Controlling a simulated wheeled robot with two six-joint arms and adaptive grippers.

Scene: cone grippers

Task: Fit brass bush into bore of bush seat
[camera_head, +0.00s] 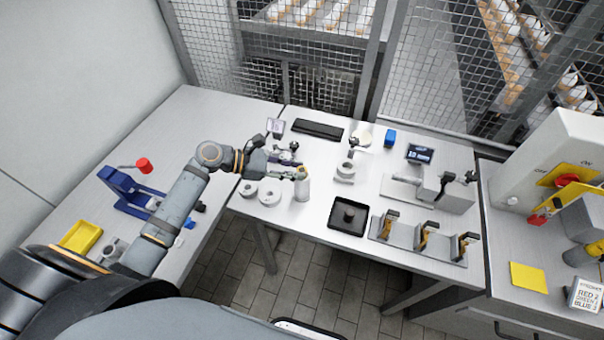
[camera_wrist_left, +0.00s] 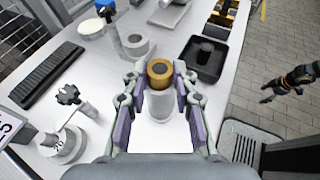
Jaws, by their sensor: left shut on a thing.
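The brass bush (camera_wrist_left: 159,70) is a short gold ring with a dark hole. My left gripper (camera_wrist_left: 158,76) has its fingertips on either side of it and is shut on it. In the head view the left gripper (camera_head: 297,172) points right, and a bit of the bush (camera_head: 301,174) shows at its tips. A pale upright cylinder (camera_wrist_left: 161,105) is directly under the bush, and also shows in the head view (camera_head: 302,189). I cannot tell whether they touch, or which part is the bush seat. A grey ring with a bore (camera_head: 345,173) stands to the right.
Two pale rings (camera_head: 269,193) lie left of the cylinder. A black tray (camera_head: 335,225) with a dark round part is front right. A clamp rack (camera_head: 418,243) and a vise-like block (camera_head: 442,192) stand further right. A black bar (camera_head: 318,129) lies behind.

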